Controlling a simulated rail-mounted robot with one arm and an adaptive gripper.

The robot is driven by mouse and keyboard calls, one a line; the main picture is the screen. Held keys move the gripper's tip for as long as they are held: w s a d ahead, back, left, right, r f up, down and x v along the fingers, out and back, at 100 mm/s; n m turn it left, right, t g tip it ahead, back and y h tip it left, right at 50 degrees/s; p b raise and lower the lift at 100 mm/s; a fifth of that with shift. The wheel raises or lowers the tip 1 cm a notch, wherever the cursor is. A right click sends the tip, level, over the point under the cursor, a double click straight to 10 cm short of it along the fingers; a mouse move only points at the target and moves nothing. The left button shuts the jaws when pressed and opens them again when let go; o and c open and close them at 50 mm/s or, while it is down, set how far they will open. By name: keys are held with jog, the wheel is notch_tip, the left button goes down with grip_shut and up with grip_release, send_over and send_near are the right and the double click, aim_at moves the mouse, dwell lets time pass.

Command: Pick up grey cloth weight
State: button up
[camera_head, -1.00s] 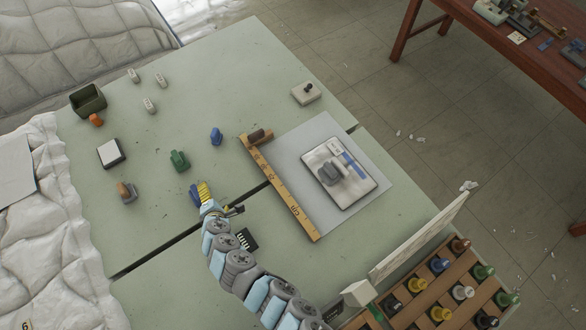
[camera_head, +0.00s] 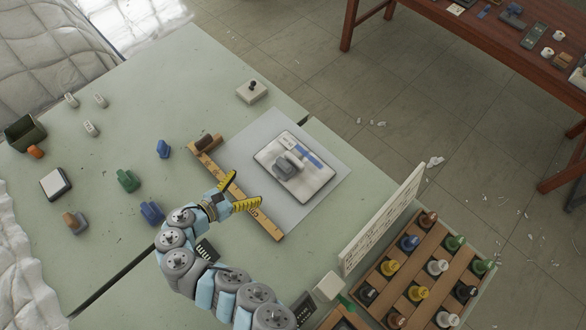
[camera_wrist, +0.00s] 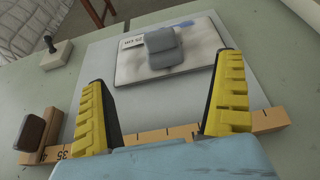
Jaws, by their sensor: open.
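The grey cloth weight (camera_head: 287,165) lies on a pale padded board (camera_head: 311,190) with a blue strip and a small white label. In the wrist view the weight (camera_wrist: 163,47) is ahead of the fingers, near the top middle, with a rounded grey shape. My gripper (camera_head: 240,192) has yellow ribbed fingers and is open and empty. It is over the wooden ruler, to the lower left of the weight and apart from it. In the wrist view the open fingers of my gripper (camera_wrist: 166,100) frame the near edge of the board.
The wooden ruler (camera_head: 266,223) with a brown block (camera_head: 208,141) borders the grey mat (camera_head: 257,128). Blue and green clamps (camera_head: 128,180) stand to the left. A white upright panel (camera_head: 383,219) and a rack of coloured bottles (camera_head: 412,258) stand at lower right. A stamp (camera_head: 252,91) sits behind.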

jog(key=b, duration=0.4)
send_near(282, 163)
jog(key=x, duration=0.4)
jog(key=shift+d+f, duration=0.15)
jog(key=shift+d, duration=0.1)
jog(key=shift+w+d, duration=0.25)
jog(key=shift+d, duration=0.2)
jog(key=shift+a+f+b+x, duration=0.15)
jog(key=shift+b+x, duration=0.55)
jog(key=shift+x, duration=0.5)
jog(key=shift+a+f+b+x, duration=0.1)
jog(key=shift+b+x, duration=0.55)
jog(key=shift+x, duration=0.5)
jog(key=shift+w+d, duration=0.25)
jog(key=shift+w, duration=0.1)
jog(key=shift+c, duration=0.3)
jog(key=shift+r, duration=0.1)
jog(key=c, duration=1.3)
